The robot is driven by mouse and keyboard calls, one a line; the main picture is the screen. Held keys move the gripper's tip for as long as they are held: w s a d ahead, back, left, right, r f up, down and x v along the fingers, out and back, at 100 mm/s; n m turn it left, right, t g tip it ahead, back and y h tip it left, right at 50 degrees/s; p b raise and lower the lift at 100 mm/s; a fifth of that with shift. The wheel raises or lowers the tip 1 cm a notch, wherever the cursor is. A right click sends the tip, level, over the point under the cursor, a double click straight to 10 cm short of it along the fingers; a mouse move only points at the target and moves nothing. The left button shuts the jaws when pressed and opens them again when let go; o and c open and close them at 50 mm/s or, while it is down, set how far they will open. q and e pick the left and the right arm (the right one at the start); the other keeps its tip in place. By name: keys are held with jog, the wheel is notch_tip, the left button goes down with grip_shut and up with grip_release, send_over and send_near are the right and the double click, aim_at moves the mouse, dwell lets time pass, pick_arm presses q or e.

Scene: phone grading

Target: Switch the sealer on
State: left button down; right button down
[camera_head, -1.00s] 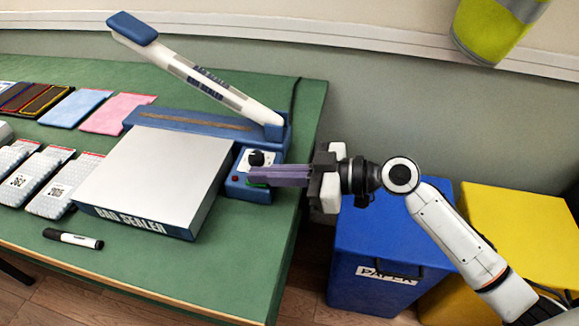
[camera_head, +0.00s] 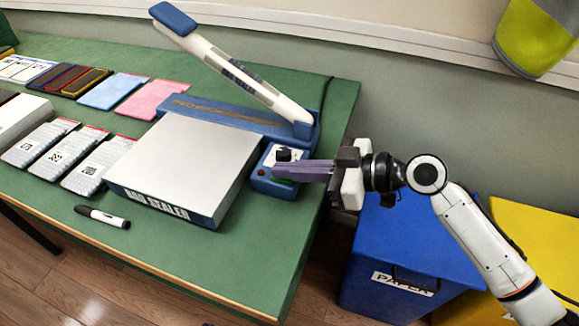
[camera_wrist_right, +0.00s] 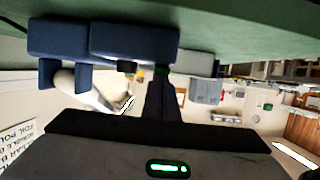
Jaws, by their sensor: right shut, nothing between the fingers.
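The bag sealer (camera_head: 180,165) stands on the green table, with its white arm (camera_head: 235,70) raised. Its small blue control box (camera_head: 262,182) is at the right, with a black knob (camera_head: 283,154) and a red dot on its left side. My right gripper (camera_head: 275,171) is shut and empty. Its purple fingers reach in from the right, with the tips at the front of the box, and hide part of it. A bit of green shows just under them; I cannot tell the switch's position or whether the tips touch. The wrist view shows the fingers (camera_wrist_right: 160,75) against blue sealer parts (camera_wrist_right: 132,42).
Grey pouches (camera_head: 88,172) with labels, pink and blue sleeves (camera_head: 152,99) and a marker (camera_head: 102,216) lie on the left. A blue paper bin (camera_head: 395,255) and a yellow bin (camera_head: 540,235) stand right of the table. A green-yellow object (camera_head: 535,35) hangs at top right.

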jog(key=shift+w+r+p, duration=0.1)
jog(key=shift+r+p, duration=0.25)
jog(key=shift+r, duration=0.5)
notch_tip(320, 180, up, 3)
jog(key=shift+a+f+p, duration=0.1)
jog(key=shift+a+p, duration=0.05)
jog(key=shift+p, duration=0.9)
jog(key=b+v, duration=0.3)
jog(key=v, duration=0.6)
jog(key=s+f+m+h, duration=0.2)
jog(key=s+f+h, duration=0.15)
jog(key=f, duration=0.45)
jog(key=s+f+m+h, duration=0.1)
jog(key=s+f+h, duration=0.1)
jog(key=s+f, duration=0.4)
jog(key=s+d+f+m+g+h, duration=0.2)
jog(key=s+d+f+m+h, duration=0.55)
jog(key=s+d+f, duration=0.35)
jog(key=w+a+f+t+y, duration=0.2)
jog(key=w+a+f+t, duration=0.1)
jog(key=f, duration=0.7)
jog(key=shift+a+f+t, duration=0.35)
jog(key=shift+a+t, duration=0.45)
jog(key=shift+a, duration=0.4)
